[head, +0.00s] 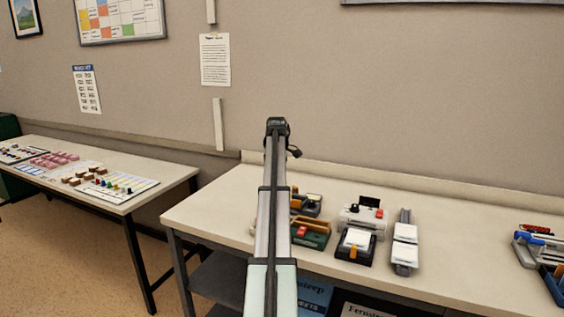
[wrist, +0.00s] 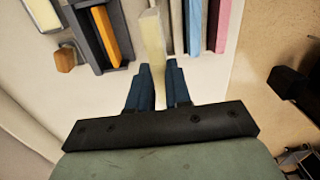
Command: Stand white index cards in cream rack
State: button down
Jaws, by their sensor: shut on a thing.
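In the wrist view my gripper (wrist: 154,88) is shut on a pale, narrow, card-like piece (wrist: 152,35), which looks like a white index card seen nearly edge-on. It sticks out beyond the blue fingers, over the table. Just right of it are upright-looking strips in grey, blue and pink (wrist: 208,25); I cannot tell whether they stand in the cream rack. In the head view my arm hides part of the table, and my gripper cannot be made out. White card-like pieces (head: 405,234) lie on a long grey holder (head: 403,268).
A black block with an orange part (head: 355,246), a green box (head: 313,236) and a white device (head: 362,217) stand close together on the table. A tray with blue and red items (head: 540,242) is at the far right. Bare tabletop (head: 465,250) lies between.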

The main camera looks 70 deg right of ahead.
jog(key=shift+s+a+f, duration=0.15)
jog(key=shift+a+f, duration=0.15)
jog(key=shift+f, duration=1.2)
jog(key=shift+s+a+f, duration=0.15)
jog(key=shift+a+f, duration=0.15)
jog(key=shift+f, duration=1.2)
jog(key=shift+s+a+f, duration=0.15)
jog(key=shift+a+f, duration=0.15)
jog(key=shift+f, duration=1.2)
jog(key=c, duration=1)
grip_release()
jog(key=shift+r, duration=0.1)
jog(key=shift+r, duration=4.35)
